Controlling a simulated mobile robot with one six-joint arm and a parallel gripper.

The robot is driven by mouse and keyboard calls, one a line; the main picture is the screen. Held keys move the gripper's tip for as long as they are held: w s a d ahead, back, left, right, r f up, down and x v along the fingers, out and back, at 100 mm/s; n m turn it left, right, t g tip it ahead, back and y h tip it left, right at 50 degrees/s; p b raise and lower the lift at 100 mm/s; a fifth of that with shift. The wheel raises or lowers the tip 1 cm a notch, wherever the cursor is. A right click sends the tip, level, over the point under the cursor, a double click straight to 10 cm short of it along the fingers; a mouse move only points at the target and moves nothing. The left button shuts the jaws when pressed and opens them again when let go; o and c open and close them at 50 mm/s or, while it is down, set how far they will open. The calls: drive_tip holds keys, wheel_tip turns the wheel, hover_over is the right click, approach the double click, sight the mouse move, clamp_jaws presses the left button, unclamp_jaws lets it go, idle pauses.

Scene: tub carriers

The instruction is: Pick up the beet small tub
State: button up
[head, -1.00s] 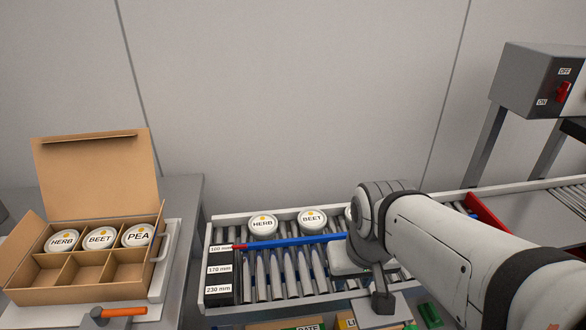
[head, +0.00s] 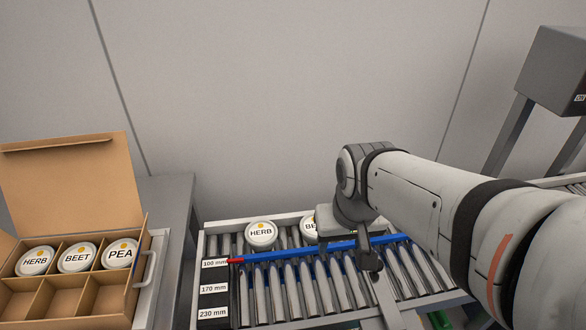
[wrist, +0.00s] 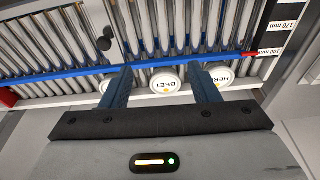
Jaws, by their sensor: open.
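The beet small tub (head: 309,227) stands on the rollers in the lane behind the blue rail, its white lid partly hidden by my gripper in the head view. In the wrist view the beet tub (wrist: 166,81) shows between my two spread blue fingers. My gripper (wrist: 163,76) is open and empty; I cannot tell how high its fingertips are above the lid. The herb tub (head: 261,234) stands to the left of the beet tub in the head view, and it shows close beside one finger in the wrist view (wrist: 216,74).
A blue rail (head: 290,253) with a red end runs in front of the tubs, at the 100 mm label. The front rollers (head: 300,290) look empty. An open cardboard box (head: 70,185) at left holds herb, beet and pea tubs in its back row. Another tub (wrist: 107,84) flanks the other finger.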

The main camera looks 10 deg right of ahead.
drive_tip(key=o, duration=0.7)
drive_tip(key=w+m+p, duration=0.1)
drive_tip(key=w, duration=0.3)
drive_tip(key=w+f+m+g+p, duration=0.1)
drive_tip(key=w, duration=0.2)
drive_tip(key=w+f+m+p, duration=0.1)
drive_tip(key=w, duration=0.3)
drive_tip(key=shift+w+d+f, duration=0.2)
drive_tip(key=shift+w+d, duration=0.1)
drive_tip(key=shift+w, duration=0.05)
drive_tip(key=shift+o, duration=1.2)
drive_tip(key=w+f+m+p, duration=0.1)
drive_tip(key=w+f, duration=0.3)
drive_tip(key=w+f+m+g+p, duration=0.1)
drive_tip(key=w+f+m, duration=0.1)
drive_tip(key=w+f, duration=0.2)
drive_tip(key=shift+w, duration=0.3)
drive_tip(key=shift+w+f, duration=0.1)
drive_tip(key=shift+f, duration=0.6)
drive_tip(key=shift+s+a+f+p, duration=0.15)
drive_tip(key=shift+f+p, duration=0.25)
drive_tip(key=shift+f, duration=1.35)
drive_tip(key=shift+s+f+p, duration=0.15)
drive_tip(key=shift+f+p, duration=0.25)
drive_tip(key=shift+f, duration=1.3)
